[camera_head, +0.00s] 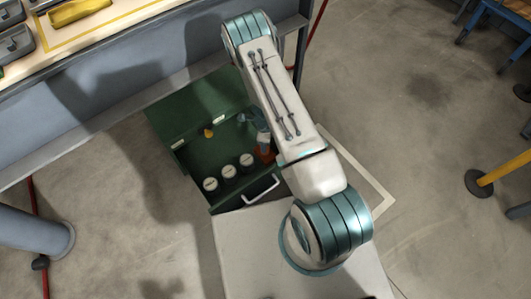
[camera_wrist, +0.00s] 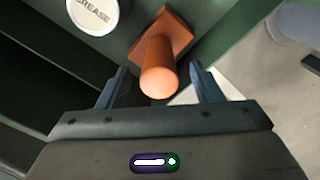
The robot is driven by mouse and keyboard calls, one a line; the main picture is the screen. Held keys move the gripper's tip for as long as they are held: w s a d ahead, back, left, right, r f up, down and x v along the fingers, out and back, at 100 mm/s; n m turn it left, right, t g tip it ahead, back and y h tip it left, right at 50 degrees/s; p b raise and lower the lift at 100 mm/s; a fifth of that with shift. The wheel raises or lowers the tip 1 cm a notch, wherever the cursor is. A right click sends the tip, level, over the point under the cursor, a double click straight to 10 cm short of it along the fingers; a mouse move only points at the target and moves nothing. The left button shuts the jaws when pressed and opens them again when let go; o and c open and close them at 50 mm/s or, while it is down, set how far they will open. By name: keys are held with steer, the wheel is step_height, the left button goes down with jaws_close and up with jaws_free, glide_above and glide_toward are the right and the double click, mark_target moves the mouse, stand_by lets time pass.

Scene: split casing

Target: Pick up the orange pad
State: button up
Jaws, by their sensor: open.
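The orange pad (camera_wrist: 160,65) is in the wrist view, with a round post standing on a squarish base. In the head view a small part of the orange pad (camera_head: 266,154) shows beside my arm, inside a green case. My gripper (camera_wrist: 160,88) is open, with one finger on each side of the orange post. The post's end lies between the fingers, and I see no finger touching it. In the head view my arm hides most of the gripper.
The open green case (camera_head: 172,123) has a white handle (camera_head: 262,189) at its front. Several white-lidded cans (camera_head: 229,171) stand in a row in it; one, marked GREASE (camera_wrist: 92,14), is close to the pad. A small yellow item (camera_head: 208,133) lies behind them. A workbench (camera_head: 120,38) runs behind.

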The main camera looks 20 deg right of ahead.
step_height(320, 180, down, 3)
steer(key=shift+r+b, duration=0.2)
steer(key=shift+b, duration=0.15)
jaws_close()
steer(key=shift+r, duration=0.1)
step_height(320, 180, up, 10)
steer(key=p, duration=0.4)
